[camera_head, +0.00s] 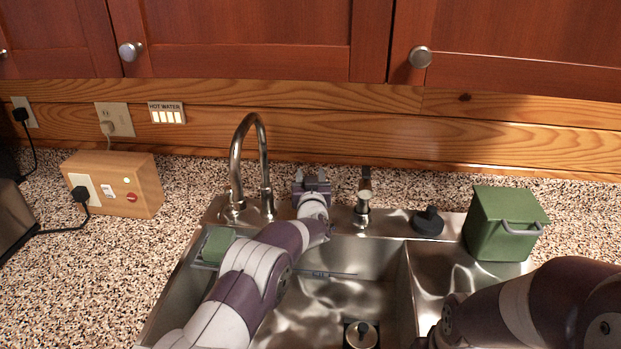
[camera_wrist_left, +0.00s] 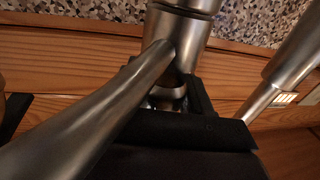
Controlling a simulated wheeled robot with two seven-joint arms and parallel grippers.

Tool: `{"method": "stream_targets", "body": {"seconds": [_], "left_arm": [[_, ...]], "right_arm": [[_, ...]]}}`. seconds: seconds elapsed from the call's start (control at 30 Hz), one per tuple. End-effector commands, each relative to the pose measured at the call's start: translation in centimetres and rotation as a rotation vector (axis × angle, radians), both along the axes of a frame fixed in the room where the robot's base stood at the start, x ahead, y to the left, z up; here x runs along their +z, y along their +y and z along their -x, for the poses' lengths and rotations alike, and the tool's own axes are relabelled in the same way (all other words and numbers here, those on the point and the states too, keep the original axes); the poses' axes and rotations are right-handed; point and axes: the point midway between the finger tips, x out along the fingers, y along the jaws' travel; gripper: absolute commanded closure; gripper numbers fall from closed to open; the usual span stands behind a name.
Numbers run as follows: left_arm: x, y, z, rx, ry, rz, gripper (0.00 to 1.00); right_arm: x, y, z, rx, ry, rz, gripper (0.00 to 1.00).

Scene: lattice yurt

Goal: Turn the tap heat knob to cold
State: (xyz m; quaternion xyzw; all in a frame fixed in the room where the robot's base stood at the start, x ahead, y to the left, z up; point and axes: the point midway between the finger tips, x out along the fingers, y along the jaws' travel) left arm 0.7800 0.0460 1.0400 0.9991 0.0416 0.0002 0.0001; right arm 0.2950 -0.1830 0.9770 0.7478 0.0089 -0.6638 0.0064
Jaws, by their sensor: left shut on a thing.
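My left gripper (camera_head: 313,180) reaches over the sink to the metal deck behind it, between the tall curved spout (camera_head: 262,150) and a small upright metal dispenser (camera_head: 363,200). In the left wrist view, its dark fingers (camera_wrist_left: 175,105) are shut around the metal tap heat knob (camera_wrist_left: 165,98). A long, shiny metal lever (camera_wrist_left: 95,115) slants across the foreground there. In the head view the arm and gripper largely hide the knob, so its setting cannot be read. My right arm comes in at the lower right; its gripper is out of frame.
A "HOT WATER" panel (camera_head: 167,113) with several lit bars is on the wall. A green lidded bin (camera_head: 500,225), a black stopper (camera_head: 428,222) and a green sponge (camera_head: 217,245) are around the sink (camera_head: 405,275). A wooden socket box (camera_head: 135,185) stands left on the speckled counter.

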Motion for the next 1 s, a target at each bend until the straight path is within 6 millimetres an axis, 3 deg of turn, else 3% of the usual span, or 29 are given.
{"method": "stream_targets", "body": {"seconds": [0.17, 0.2, 0.27, 0.67, 0.77, 1.0], "left_arm": [[-0.2, 0.0, 0.0, 0.0, 0.002, 0.0, 1.0], [-0.2, 0.0, 0.0, -0.001, 0.002, 0.0, 0.45], [-0.2, 0.0, 0.0, -0.001, 0.002, 0.0, 0.31], [-0.1, -0.1, 0.8, -0.001, 0.0, -0.002, 0.31], [-0.1, -0.3, 2.3, -0.002, 0.001, -0.001, 0.31], [-0.2, -0.8, 8.3, -0.003, 0.001, -0.001, 0.31]], "right_arm": [[0.0, 0.0, 0.0, 0.0, 0.0, 0.0, 0.57], [0.0, 0.0, 0.0, 0.0, 0.0, 0.0, 0.57], [0.0, 0.0, 0.0, 0.0, 0.0, 0.0, 0.57], [-0.2, 0.0, 0.0, 0.0, 0.0, 0.0, 0.57], [-0.5, 0.0, 0.0, 0.0, 0.0, 0.0, 0.57], [-1.6, 0.0, 0.0, 0.0, 0.0, 0.0, 0.57]]}}
